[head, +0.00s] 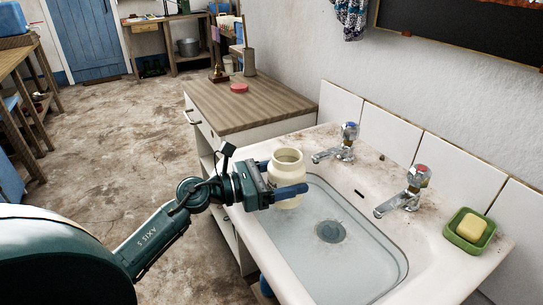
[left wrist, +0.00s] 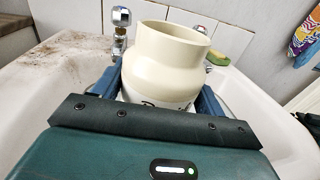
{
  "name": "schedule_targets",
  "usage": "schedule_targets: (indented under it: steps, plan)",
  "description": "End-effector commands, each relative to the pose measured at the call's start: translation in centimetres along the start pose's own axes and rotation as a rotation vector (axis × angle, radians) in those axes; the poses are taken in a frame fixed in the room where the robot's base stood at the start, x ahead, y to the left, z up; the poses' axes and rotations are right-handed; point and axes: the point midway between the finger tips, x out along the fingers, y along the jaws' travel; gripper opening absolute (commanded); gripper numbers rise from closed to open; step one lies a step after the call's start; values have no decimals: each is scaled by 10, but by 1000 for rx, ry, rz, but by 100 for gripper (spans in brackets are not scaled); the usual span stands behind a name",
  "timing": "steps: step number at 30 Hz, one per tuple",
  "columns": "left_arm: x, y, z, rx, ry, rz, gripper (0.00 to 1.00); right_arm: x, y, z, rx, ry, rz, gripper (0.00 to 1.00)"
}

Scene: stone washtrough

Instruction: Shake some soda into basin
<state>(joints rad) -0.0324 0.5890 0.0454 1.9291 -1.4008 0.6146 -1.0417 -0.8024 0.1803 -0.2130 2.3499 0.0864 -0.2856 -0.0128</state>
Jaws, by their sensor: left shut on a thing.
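My left gripper (head: 282,179) is shut on a cream soda jar (head: 287,161), one blue finger on each side. The jar is open-topped and close to upright, held at the left rim of the white basin (head: 345,269). In the left wrist view the jar (left wrist: 164,62) stands between the fingers, with dark lettering partly hidden by the gripper. Its contents do not show. The basin holds clear water over a round grey drain (head: 331,231). My right gripper is not in view.
Two chrome taps, one blue-topped (head: 347,143) and one red-topped (head: 411,188), stand along the basin's back. A green dish (head: 463,240) with yellow soap (head: 471,228) sits at right. A wooden-topped cabinet (head: 215,101) adjoins behind, with a red lid-like disc (head: 239,87) on it.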

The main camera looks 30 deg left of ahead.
Motion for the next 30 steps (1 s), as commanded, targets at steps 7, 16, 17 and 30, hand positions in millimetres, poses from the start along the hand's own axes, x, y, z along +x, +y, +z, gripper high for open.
schedule_targets:
  steps: [7, 16, 17, 30]
  plan:
    - [2, -5, 8, 120, 31, -6, 34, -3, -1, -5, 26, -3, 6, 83]
    - [1, -1, 11, 285, 84, -4, 34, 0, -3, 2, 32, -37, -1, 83]
    - [1, -1, 11, 289, 86, -4, 34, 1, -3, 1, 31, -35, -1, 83]
    - [0, 0, 13, 388, 116, -4, 34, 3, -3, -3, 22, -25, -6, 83]
